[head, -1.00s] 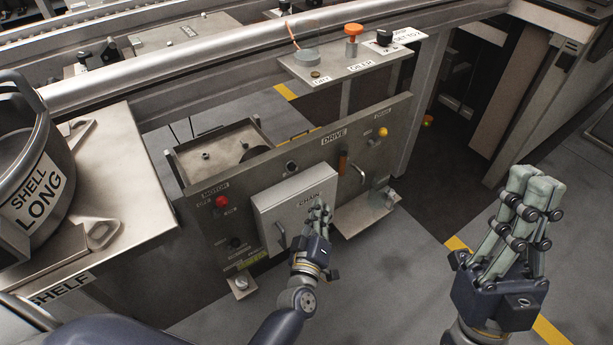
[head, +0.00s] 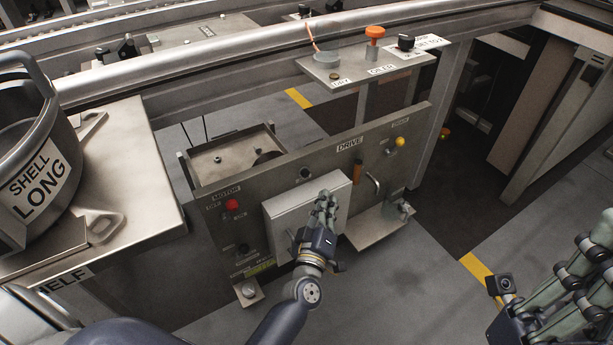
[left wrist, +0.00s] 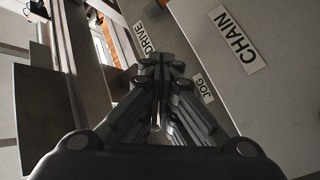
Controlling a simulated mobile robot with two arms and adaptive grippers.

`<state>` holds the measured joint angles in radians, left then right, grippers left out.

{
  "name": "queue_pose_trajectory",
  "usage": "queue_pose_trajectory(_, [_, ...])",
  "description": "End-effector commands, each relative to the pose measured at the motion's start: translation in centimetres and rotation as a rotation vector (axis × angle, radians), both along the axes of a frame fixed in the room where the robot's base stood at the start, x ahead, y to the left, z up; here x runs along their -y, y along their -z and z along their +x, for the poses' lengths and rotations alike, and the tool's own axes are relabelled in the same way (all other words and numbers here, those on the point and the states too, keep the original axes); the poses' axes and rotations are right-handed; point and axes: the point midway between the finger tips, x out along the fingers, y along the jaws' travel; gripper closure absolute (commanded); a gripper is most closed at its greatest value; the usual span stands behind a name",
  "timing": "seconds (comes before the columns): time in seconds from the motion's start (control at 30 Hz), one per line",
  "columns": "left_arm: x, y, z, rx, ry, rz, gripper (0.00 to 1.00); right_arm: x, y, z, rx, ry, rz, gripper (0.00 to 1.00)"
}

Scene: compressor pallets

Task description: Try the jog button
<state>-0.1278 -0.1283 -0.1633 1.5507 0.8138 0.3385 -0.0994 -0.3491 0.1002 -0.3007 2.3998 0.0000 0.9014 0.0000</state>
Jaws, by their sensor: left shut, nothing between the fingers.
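The drive panel (head: 330,150) stands in the middle of the head view. A dark round button (head: 305,173) sits on it just above the pale chain box (head: 280,225); I cannot read a label by it there. In the left wrist view a JOG label (left wrist: 204,87) shows beside the CHAIN label (left wrist: 240,42); the button is not visible there, and my fingers cover part of the panel. My left gripper (head: 327,197) is shut and empty, in front of the chain box, its fingertips below and right of the dark button. My right gripper (head: 580,265) is partly cut off at the right edge.
A large SHELL LONG pot (head: 40,170) stands on the left shelf. Floor in front is clear.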

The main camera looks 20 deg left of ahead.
Motion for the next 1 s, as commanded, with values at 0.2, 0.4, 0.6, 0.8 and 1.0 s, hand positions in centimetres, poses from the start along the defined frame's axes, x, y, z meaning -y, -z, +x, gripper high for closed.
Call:
queue_pose_trajectory(0.2, [-2.5, 0.0, 1.9, 0.003, 0.000, 0.002, 1.00, 0.0, 0.9, 0.0, -0.001, 0.000, 0.000, 1.00])
queue_pose_trajectory(0.4, [-3.8, -0.1, 3.0, 0.001, 0.000, 0.000, 1.00, 0.0, 0.8, 0.0, -0.002, 0.000, -0.001, 1.00])
queue_pose_trajectory(0.6, [-4.3, 0.0, 3.3, 0.000, 0.000, 0.000, 1.00, 0.0, 0.8, 0.0, -0.002, 0.000, -0.001, 1.00])
queue_pose_trajectory(0.8, [-4.2, 0.0, 3.3, 0.000, 0.000, 0.000, 1.00, 0.0, 0.8, 0.0, -0.002, 0.000, -0.001, 1.00])
queue_pose_trajectory(1.0, [-4.2, 0.0, 3.3, 0.000, 0.000, 0.000, 1.00, 0.0, 0.8, 0.0, -0.002, 0.000, -0.001, 1.00])
